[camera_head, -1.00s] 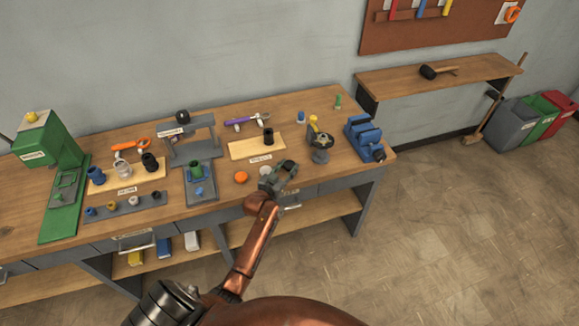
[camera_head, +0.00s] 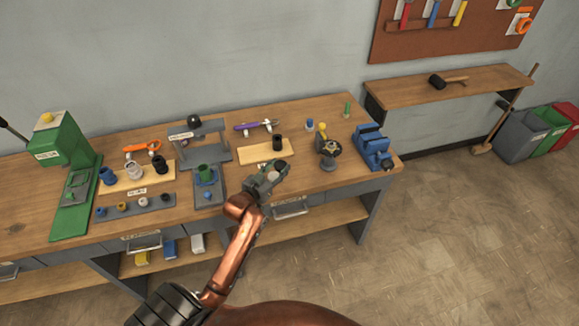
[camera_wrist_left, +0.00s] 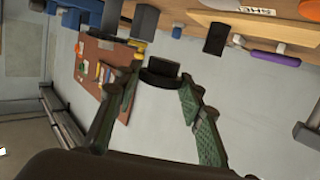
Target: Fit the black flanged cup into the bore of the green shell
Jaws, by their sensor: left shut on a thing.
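My left gripper (camera_head: 272,175) is over the front edge of the bench, right of the green shell. In the left wrist view its fingers (camera_wrist_left: 160,88) are closed around a dark piece with a wider rim, which looks like the black flanged cup (camera_wrist_left: 162,71). The green shell (camera_head: 204,171) stands upright on a grey fixture (camera_head: 209,196) at the middle front of the bench. The inside of its bore is too small to see. My right gripper is not in view.
A grey stand (camera_head: 207,152) with a black knob is behind the fixture. A board with a black cylinder (camera_head: 277,143) lies behind my gripper. A round dark device (camera_head: 328,150) and blue vise (camera_head: 373,148) stand right. A tray (camera_head: 134,208) of small rings lies left.

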